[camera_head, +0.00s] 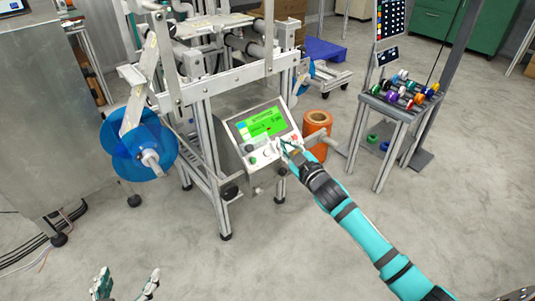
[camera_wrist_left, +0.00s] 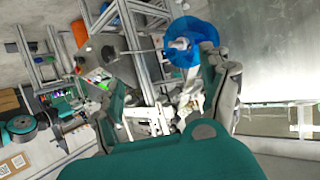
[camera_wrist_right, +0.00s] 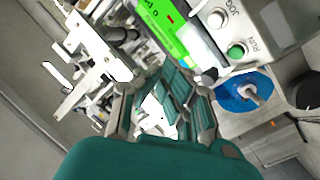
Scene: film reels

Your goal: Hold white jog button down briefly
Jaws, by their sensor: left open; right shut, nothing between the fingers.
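The white jog button (camera_wrist_right: 216,18), labelled JOG, is on the grey control panel (camera_wrist_right: 272,22). It sits beside the green RUN button (camera_wrist_right: 236,50) and below a green screen (camera_wrist_right: 160,22). In the head view the panel's screen (camera_head: 262,125) faces me, with the white button (camera_head: 267,151) under it. My right gripper (camera_head: 284,146) is shut and empty, at the panel's lower right. Its tip looks close to the white button, but I cannot tell whether it touches. My left gripper (camera_head: 125,284) is open and empty, low at the bottom left, far from the panel.
A metal frame machine (camera_head: 205,100) carries the panel and a blue reel (camera_head: 145,150) on its left. An orange roll (camera_head: 316,125) stands just behind the panel's right side. A small table (camera_head: 393,108) with coloured spools is farther right. The floor in front is clear.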

